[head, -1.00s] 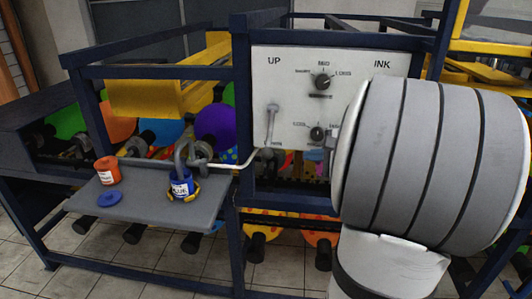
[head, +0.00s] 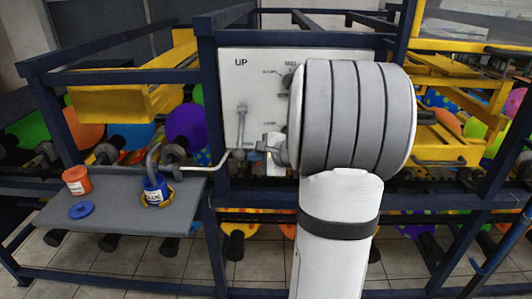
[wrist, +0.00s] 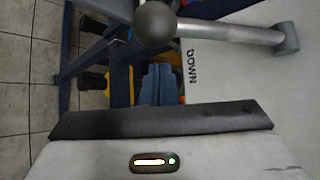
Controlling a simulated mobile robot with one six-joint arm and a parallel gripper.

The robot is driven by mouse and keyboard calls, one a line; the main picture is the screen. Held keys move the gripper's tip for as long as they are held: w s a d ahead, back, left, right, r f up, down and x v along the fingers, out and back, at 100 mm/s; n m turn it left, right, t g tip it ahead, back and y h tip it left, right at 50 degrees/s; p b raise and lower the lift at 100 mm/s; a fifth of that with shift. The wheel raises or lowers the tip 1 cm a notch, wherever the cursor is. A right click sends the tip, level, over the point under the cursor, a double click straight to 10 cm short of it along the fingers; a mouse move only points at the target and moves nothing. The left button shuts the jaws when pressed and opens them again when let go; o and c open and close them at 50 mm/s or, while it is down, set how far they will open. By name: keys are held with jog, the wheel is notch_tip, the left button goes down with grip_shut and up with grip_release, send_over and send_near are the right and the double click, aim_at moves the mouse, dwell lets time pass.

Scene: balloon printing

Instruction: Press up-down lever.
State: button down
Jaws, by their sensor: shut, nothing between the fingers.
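The up-down lever (head: 241,128) is a grey bar on the white control panel, under the word UP in the head view. It hangs from its upper pivot with its round knob low. In the wrist view the lever (wrist: 230,33) runs across the top, its dark ball knob (wrist: 155,23) near the printed word DOWN. My gripper (head: 266,149) is beside the knob, to its right in the head view, with a small gap seeming to remain. In the wrist view the bluish fingers (wrist: 160,84) are together and empty, below the knob.
The arm hides the panel's right part. A grey shelf (head: 110,222) at left holds an orange pot (head: 77,181), a blue lid (head: 81,210) and a blue pot (head: 154,191). Navy frame bars (head: 206,110) and a bent pipe (head: 212,167) are close left of the lever.

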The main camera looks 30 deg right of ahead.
jog(key=shift+s+a+r, duration=0.4)
jog(key=shift+a+r, duration=0.2)
jog(key=shift+a, duration=0.25)
jog(key=shift+s, duration=0.1)
jog(key=shift+r+p, duration=0.1)
jog(key=shift+p, duration=0.2)
jog(key=shift+s+a+r+g+p, duration=0.1)
jog(key=shift+s+r+g+p, duration=0.15)
jog(key=shift+r+p, duration=0.2)
